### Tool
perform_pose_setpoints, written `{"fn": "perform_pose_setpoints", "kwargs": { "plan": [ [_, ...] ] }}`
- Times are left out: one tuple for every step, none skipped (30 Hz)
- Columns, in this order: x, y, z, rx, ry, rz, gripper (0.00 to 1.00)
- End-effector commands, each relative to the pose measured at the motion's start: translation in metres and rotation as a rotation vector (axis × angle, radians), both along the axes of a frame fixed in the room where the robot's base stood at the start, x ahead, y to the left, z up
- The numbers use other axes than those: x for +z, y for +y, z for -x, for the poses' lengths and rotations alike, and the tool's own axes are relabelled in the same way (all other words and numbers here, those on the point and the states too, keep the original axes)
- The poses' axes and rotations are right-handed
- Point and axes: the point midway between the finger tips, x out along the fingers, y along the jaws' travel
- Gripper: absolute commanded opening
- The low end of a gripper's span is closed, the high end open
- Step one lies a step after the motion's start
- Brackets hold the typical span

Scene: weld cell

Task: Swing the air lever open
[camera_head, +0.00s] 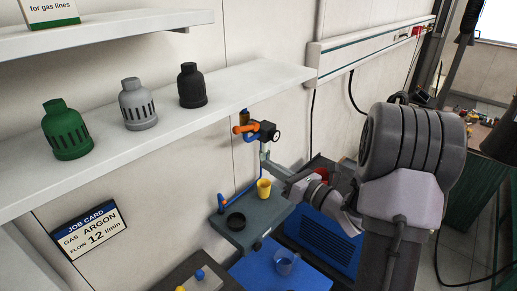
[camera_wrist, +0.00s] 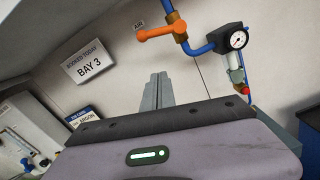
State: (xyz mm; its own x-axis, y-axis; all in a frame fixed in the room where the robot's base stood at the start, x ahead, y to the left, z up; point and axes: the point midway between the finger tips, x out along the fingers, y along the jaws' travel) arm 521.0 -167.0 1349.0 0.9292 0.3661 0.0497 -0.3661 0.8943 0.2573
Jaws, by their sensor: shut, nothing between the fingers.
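The orange air lever (camera_wrist: 158,32) is on a blue pipe on the wall, beside a small "AIR" label (camera_wrist: 138,25). In the wrist view its handle points left, roughly across the pipe. In the head view the lever (camera_head: 242,128) shows under the shelf, left of the round gauge (camera_head: 277,135). My gripper (camera_wrist: 158,82) is shut and empty, its fingers upright below the lever and apart from it. In the head view my gripper (camera_head: 269,165) is below the gauge, partly hard to make out against the fittings.
A shelf (camera_head: 235,90) with green, grey and black caps runs left of the lever.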

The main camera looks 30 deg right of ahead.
Motion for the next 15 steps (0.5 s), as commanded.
{"fn": "perform_pose_setpoints", "kwargs": {
  "plan": [
    [0.003, 0.004, -0.008, 0.004, 0.001, 0.000, 0.00],
    [0.003, 0.007, -0.014, 0.004, 0.001, -0.001, 0.00],
    [0.004, 0.010, -0.022, 0.005, 0.001, -0.001, 0.00],
    [0.004, 0.013, -0.028, 0.005, 0.001, 0.000, 0.00],
    [0.005, 0.015, -0.034, 0.004, 0.001, -0.001, 0.00],
    [0.005, 0.018, -0.042, 0.005, 0.002, -0.001, 0.00],
    [0.006, 0.021, -0.049, 0.006, 0.002, -0.001, 0.00],
    [0.006, 0.023, -0.055, 0.004, 0.002, -0.002, 0.00],
    [0.006, 0.027, -0.063, 0.005, 0.002, -0.002, 0.00],
    [0.006, 0.029, -0.069, 0.005, 0.003, -0.002, 0.00],
    [0.007, 0.031, -0.076, 0.005, 0.002, -0.002, 0.00],
    [0.007, 0.034, -0.083, 0.004, 0.002, -0.003, 0.00],
    [0.011, 0.034, -0.087, 0.002, 0.001, -0.003, 0.00],
    [0.018, 0.032, -0.087, 0.000, 0.001, -0.002, 0.00],
    [0.025, 0.031, -0.088, 0.000, 0.000, -0.001, 0.00]
  ]
}}
